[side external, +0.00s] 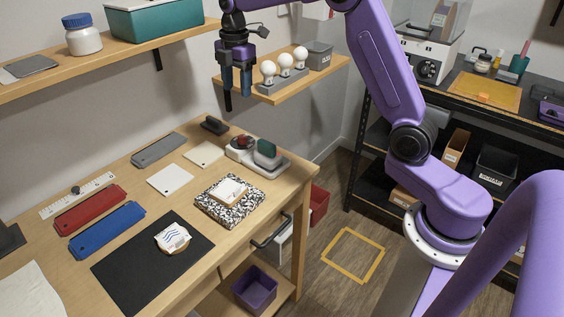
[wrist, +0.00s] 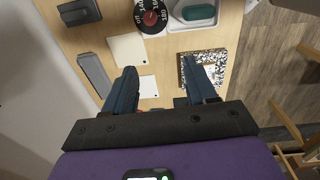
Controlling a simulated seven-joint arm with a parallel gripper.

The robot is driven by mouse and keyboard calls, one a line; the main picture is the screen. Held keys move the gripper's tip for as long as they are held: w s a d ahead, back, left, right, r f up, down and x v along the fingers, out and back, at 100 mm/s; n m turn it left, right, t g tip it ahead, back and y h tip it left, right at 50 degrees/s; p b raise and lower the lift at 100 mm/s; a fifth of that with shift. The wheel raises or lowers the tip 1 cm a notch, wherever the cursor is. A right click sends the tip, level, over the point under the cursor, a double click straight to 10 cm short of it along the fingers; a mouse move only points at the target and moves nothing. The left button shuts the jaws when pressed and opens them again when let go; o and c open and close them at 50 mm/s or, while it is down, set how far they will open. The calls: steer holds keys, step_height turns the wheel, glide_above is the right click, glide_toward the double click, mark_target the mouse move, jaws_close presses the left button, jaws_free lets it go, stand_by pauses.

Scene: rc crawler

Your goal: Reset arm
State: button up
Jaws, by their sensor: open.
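My purple arm reaches over from the right in the side view. My gripper (side external: 236,92) hangs above the back end of the wooden desk (side external: 130,165), in front of the wall and left of a small shelf. Its fingers point down. In the wrist view my gripper (wrist: 165,90) shows two blue fingers spread wide apart, with nothing between them but the desk far below. It touches nothing that I can see.
A shelf (side external: 265,92) with several white bulbs stands just right of my gripper. The desk holds a red case (side external: 90,209), a blue case (side external: 107,231), a black mat (side external: 125,265), a speckled notebook (side external: 230,212) and a tray (side external: 275,168).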

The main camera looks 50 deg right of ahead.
steer(key=s+a+m, duration=0.1)
steer(key=s+a, duration=0.5)
steer(key=s, duration=0.4)
steer(key=s+a+m, duration=0.2)
steer(key=s+a, duration=0.3)
steer(key=s, duration=0.5)
steer(key=s+d+f+m, duration=0.1)
steer(key=s+d+f, duration=0.1)
steer(key=s, duration=0.8)
steer(key=s+d+f+m, duration=0.1)
steer(key=s+d+f, duration=0.1)
steer(key=s, duration=0.8)
steer(key=shift+s+d+m, duration=0.25)
steer(key=shift+d+m, duration=0.05)
steer(key=shift+m, duration=0.1)
